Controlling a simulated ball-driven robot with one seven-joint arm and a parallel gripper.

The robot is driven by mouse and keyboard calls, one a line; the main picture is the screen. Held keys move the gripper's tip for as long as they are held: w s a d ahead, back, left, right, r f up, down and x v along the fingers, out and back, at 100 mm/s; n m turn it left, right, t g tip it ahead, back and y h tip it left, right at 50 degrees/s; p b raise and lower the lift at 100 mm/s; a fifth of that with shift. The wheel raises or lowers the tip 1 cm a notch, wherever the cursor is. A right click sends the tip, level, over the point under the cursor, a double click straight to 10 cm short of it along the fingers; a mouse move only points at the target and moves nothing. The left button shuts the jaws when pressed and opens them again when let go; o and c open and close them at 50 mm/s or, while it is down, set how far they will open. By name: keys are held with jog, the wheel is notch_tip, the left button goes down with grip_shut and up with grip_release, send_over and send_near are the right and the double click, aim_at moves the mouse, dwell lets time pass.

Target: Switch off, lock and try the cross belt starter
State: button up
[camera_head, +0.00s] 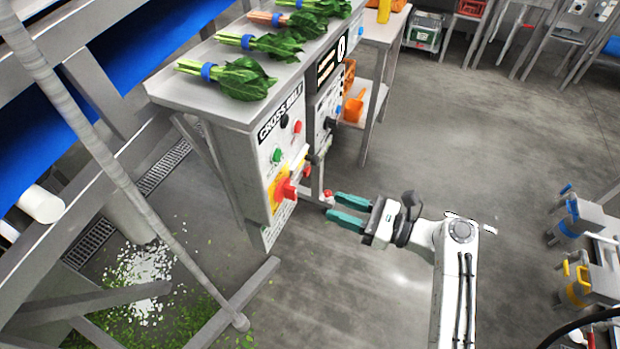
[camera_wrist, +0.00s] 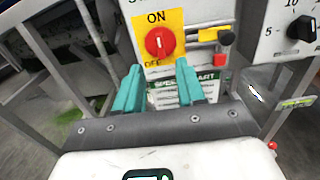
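The cross belt starter (camera_head: 262,175) is a grey box with a "CROSS BELT" label under the left bench. Its red rotary switch (camera_head: 285,190) sits on a yellow plate. In the wrist view the switch (camera_wrist: 160,42) has its handle roughly upright, with ON above and OFF at lower left. The starter has a green button (camera_head: 277,155) and a red button (camera_head: 297,127). A small red item (camera_wrist: 221,60), perhaps a padlock, hangs right of the switch. My gripper (camera_head: 332,205) is open and empty, its teal fingers apart, in front of and right of the starter.
Bunches of greens (camera_head: 240,78) lie on the bench above. A second control box (camera_head: 326,105) with a black knob stands beyond the starter. A sloping metal leg (camera_head: 235,305) reaches the floor at left. Open floor (camera_head: 440,150) lies behind and right of my gripper.

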aim_at(296, 192)
jog(key=x, duration=1)
jog(key=shift+w+a, duration=0.1)
jog(key=shift+a, duration=0.15)
grip_shut()
